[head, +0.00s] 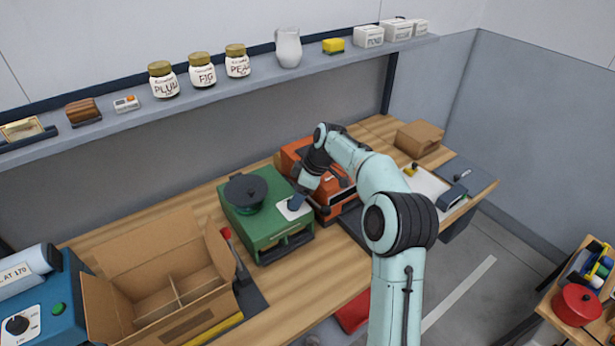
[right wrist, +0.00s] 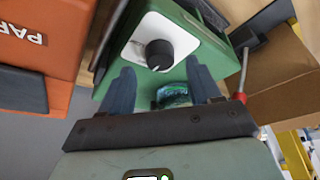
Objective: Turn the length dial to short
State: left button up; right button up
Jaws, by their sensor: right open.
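A green machine (head: 262,225) stands mid-bench with a white dial plate (head: 306,210) on its top right corner. In the right wrist view, a round black dial (right wrist: 159,55) with a pale pointer mark sits on that plate (right wrist: 185,30). Its lettering is not readable. My left gripper is out of view.
An orange machine (head: 292,152) stands close behind and right of the green one. A red-knobbed lever (head: 226,233) and an open cardboard box (head: 160,260) stand to the left. A blue machine (head: 60,300) at far left has another black knob (head: 17,325).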

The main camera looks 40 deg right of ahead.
jog(key=v, duration=1)
jog(key=shift+s+r, duration=0.15)
jog(key=shift+r, duration=0.2)
jog(key=shift+d, duration=0.1)
